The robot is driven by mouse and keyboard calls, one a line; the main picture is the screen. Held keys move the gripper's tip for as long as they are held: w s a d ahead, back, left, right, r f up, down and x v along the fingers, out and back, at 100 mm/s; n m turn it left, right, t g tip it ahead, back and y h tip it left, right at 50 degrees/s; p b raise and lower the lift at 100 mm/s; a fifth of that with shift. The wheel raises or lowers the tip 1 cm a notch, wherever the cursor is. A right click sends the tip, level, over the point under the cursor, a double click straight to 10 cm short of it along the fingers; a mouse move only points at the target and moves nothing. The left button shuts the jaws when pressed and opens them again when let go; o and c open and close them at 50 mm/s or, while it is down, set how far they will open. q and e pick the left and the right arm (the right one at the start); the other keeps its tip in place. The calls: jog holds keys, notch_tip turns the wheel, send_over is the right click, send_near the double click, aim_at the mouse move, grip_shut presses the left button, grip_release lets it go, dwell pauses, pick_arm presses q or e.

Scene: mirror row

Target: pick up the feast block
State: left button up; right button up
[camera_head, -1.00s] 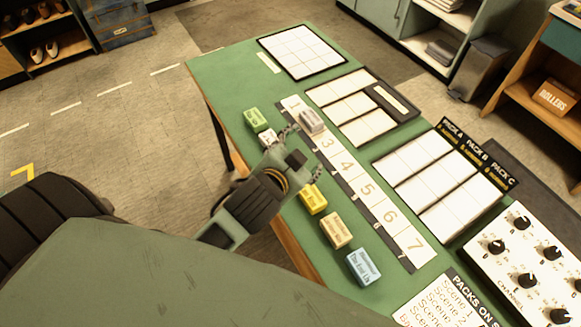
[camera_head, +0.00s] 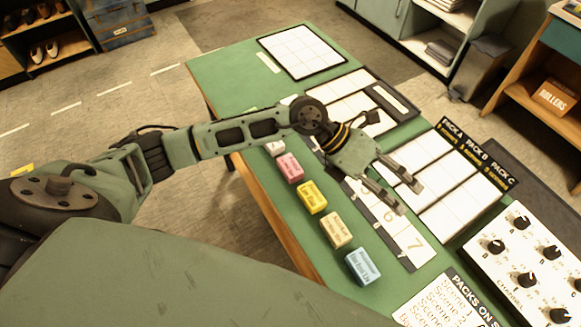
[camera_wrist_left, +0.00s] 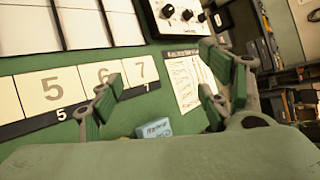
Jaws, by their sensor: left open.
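My left gripper (camera_head: 408,197) is open and empty above the numbered strip (camera_head: 411,240), near slots 5 and 6. It also shows open in the left wrist view (camera_wrist_left: 160,85). A row of small labelled blocks lies along the near table edge: white (camera_head: 275,148), pink (camera_head: 290,167), yellow (camera_head: 312,197), tan (camera_head: 336,230) and blue (camera_head: 363,266). The lettering is too small to tell which is the feast block. The blue block also shows low in the left wrist view (camera_wrist_left: 155,128), beyond the gripper base. My arm hides the strip's low-numbered end. My right gripper is out of view.
White gridded boards (camera_head: 303,52) lie on the green table (camera_head: 225,75), with the three-column pack board (camera_head: 440,186) beyond the strip. A white knob panel (camera_head: 530,262) and a printed sheet (camera_head: 447,305) occupy the right end. The table's far left corner is clear.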

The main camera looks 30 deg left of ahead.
pick_arm(q)
jog(key=w+a+f+m+y, duration=0.1)
jog(key=a+f+y, duration=0.2)
jog(key=a, duration=0.3)
jog(key=w+a+f+y, duration=0.2)
jog(key=a+f+y, duration=0.1)
jog(key=a, duration=0.3)
jog(key=y, duration=0.5)
send_over(290, 165)
jog(key=w, duration=0.1)
jog(key=shift+d+f+g, duration=0.25)
jog(key=shift+f+g, duration=0.05)
jog(key=shift+g, duration=0.1)
jog(key=shift+a+f+n, duration=0.15)
jog(key=shift+f+n, duration=0.1)
jog(key=shift+n, duration=0.05)
jog(key=f+p, duration=0.1)
jog(key=f, duration=0.1)
jog(key=f+p, duration=0.1)
jog(key=f, duration=0.1)
jog(key=s+f+p, duration=0.1)
jog(key=f, duration=0.1)
jog(key=shift+f, duration=0.6)
jog(key=c, duration=0.9)
jog(key=shift+r, duration=0.1)
